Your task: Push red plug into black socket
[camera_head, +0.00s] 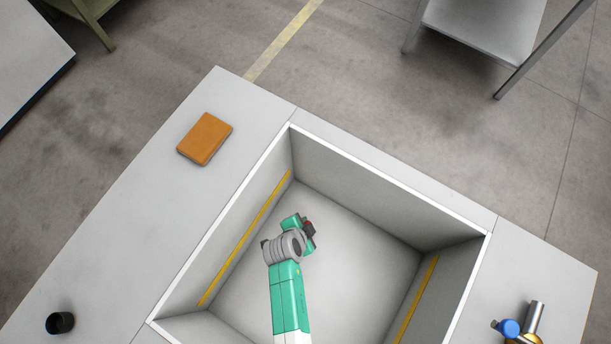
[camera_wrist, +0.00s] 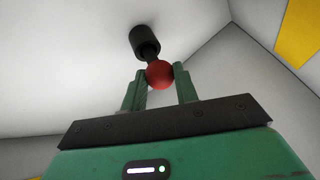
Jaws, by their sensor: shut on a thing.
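My gripper (camera_wrist: 159,82) is shut on the red plug (camera_wrist: 160,74), whose round red end sits between the two green fingers. A black cylinder with a narrower neck (camera_wrist: 147,42) lies just beyond the red end in the wrist view and seems to meet it. I cannot tell whether it is the black socket or part of the plug. In the head view, my gripper is inside the deep pit, with a small bit of red (camera_head: 308,224) at its tip. A black cup-like piece (camera_head: 60,322) stands on the left surface and may be the socket.
The grey-walled pit (camera_head: 390,186) has yellow strips on two side walls. An orange-brown block (camera_head: 205,138) lies on the upper left surface. A metal fitting with a blue knob (camera_head: 520,328) is at the lower right. The pit floor around my gripper looks clear.

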